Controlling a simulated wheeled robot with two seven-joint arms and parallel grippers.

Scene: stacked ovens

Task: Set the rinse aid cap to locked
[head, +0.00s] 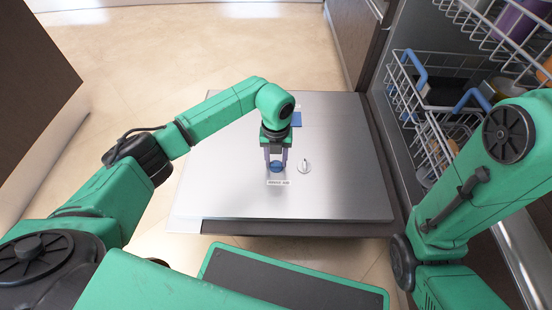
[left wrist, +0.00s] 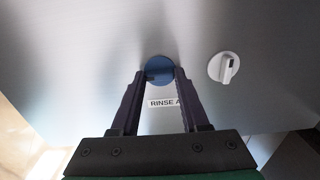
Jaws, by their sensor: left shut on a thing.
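The blue rinse aid cap (head: 277,167) sits on the inside of the open, steel dishwasher door (head: 340,190), just above a "RINSE AID" label (head: 278,183). The cap also shows in the left wrist view (left wrist: 159,68) between my fingertips. My left gripper (head: 276,163) reaches down from above and is shut on the cap, one finger on each side. It shows in the left wrist view too (left wrist: 158,78). The cap's grip and any lock marks are too small or hidden to read. My right arm shows at the right; its gripper is out of view.
A white round knob (head: 304,166) with a raised grip is just right of the cap; it also shows in the left wrist view (left wrist: 224,67). Wire racks (head: 430,130) with dishes stand at the right. The door's left side is clear.

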